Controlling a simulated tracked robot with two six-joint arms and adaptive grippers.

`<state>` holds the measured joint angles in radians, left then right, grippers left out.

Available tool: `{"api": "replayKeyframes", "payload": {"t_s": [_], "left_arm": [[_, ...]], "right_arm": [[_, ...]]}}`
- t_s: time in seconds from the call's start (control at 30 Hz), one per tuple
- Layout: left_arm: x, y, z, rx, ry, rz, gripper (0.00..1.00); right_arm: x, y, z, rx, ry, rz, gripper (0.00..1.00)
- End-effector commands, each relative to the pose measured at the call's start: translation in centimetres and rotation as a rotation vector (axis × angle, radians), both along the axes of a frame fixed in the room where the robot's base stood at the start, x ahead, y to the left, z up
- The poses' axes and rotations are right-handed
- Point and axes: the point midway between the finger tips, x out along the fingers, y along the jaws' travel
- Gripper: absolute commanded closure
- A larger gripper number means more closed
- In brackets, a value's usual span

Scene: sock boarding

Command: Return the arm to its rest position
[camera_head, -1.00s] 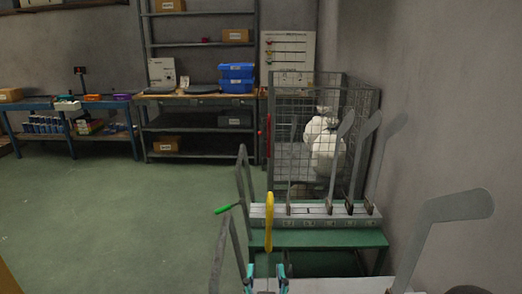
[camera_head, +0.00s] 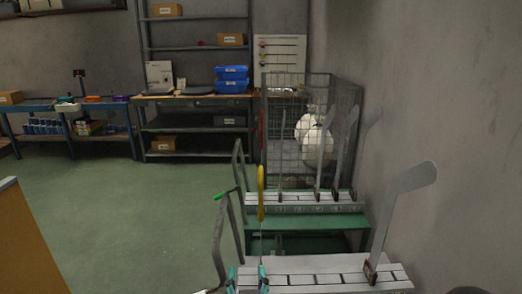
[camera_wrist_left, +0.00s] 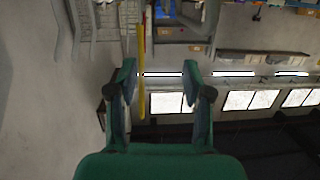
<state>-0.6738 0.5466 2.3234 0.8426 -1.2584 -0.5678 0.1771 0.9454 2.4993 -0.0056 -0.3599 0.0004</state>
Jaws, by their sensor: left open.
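My left gripper (camera_head: 248,279) is low in the head view, at the left end of the near white board rack (camera_head: 330,279). Its teal fingers are apart. In the left wrist view the gripper (camera_wrist_left: 160,70) has no object clasped between its fingers. A thin yellow upright object (camera_head: 261,193) shows just above the gripper in the head view; a yellow strip (camera_wrist_left: 142,85) shows between the fingers in the wrist view, and I cannot tell how far beyond them. A grey foot-shaped board (camera_head: 400,210) stands on the near rack. My right gripper is out of view.
Several grey boards stand on the far rack (camera_head: 310,208), on a green bench. A wire cage (camera_head: 285,125) with white sacks stands behind it, by the right wall. Shelving (camera_head: 195,105) and blue tables stand at the back. Green floor (camera_head: 130,215) at left is open.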

Motion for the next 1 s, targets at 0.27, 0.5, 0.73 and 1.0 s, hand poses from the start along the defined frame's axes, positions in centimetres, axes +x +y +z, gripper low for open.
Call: {"api": "replayKeyframes", "payload": {"t_s": [0.27,0.5,0.73,1.0], "left_arm": [[1.8,7.9,-4.2,0.049,0.126,0.150,0.50],[0.5,15.3,-12.8,0.059,0.393,0.185,0.50],[-10.1,16.2,-25.3,-0.207,0.898,0.044,0.50],[-20.3,10.0,-28.1,-0.422,1.288,-0.168,0.50]], "right_arm": [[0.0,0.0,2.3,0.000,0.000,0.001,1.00],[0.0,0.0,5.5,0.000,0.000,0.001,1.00],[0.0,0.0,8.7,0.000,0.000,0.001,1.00],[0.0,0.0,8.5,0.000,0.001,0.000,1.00]]}}
